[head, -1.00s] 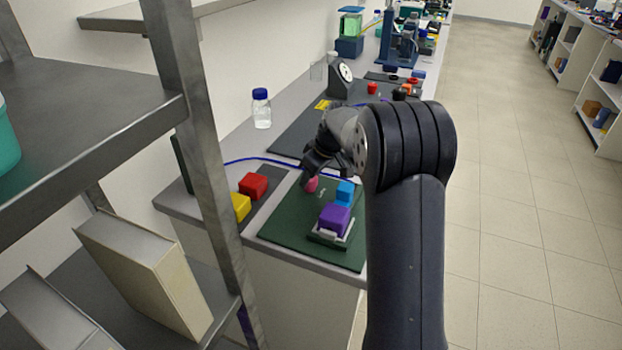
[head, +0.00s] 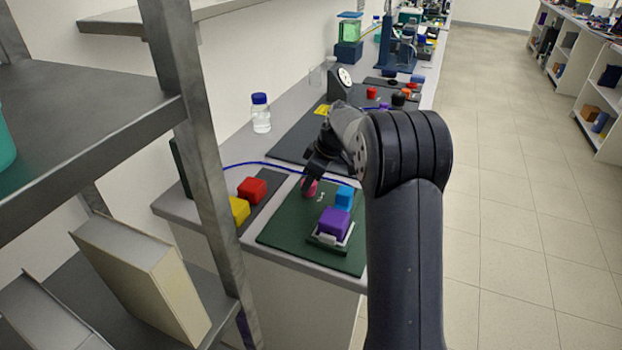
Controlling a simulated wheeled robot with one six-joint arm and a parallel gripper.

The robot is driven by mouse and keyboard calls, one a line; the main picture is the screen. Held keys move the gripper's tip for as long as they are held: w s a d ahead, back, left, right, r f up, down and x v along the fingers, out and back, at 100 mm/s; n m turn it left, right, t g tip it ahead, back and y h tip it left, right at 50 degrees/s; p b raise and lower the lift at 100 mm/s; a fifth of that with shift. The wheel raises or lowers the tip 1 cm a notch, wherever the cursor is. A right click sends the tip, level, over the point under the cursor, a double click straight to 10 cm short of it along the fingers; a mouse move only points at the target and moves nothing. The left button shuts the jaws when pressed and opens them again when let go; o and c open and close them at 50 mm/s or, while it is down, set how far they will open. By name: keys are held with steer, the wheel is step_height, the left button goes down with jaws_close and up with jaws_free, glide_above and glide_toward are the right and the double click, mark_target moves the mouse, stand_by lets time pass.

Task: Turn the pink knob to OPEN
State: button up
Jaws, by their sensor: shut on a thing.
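The pink knob (head: 310,188) stands on the dark green mat (head: 283,232), near its far left part, and is partly hidden by my gripper. My gripper (head: 308,182) points down at the knob from above and is shut on it. A small white marking lies on the mat just right of the knob; it is too small to read. The knob's turn angle cannot be told from this view.
On the mat, a blue block (head: 344,197) and a purple block (head: 334,221) stand close to the knob. Red (head: 252,189) and yellow (head: 239,209) blocks lie left. A blue-capped bottle (head: 261,114) stands behind. A metal shelf post (head: 205,150) rises at left.

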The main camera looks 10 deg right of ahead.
steer(key=o, duration=1)
steer(key=v, duration=1.1)
steer(key=shift+a+f, duration=0.1)
steer(key=shift+f, duration=0.05)
steer(key=x, duration=1.1)
steer(key=shift+m, duration=0.3)
steer(key=shift+d+r, duration=0.2)
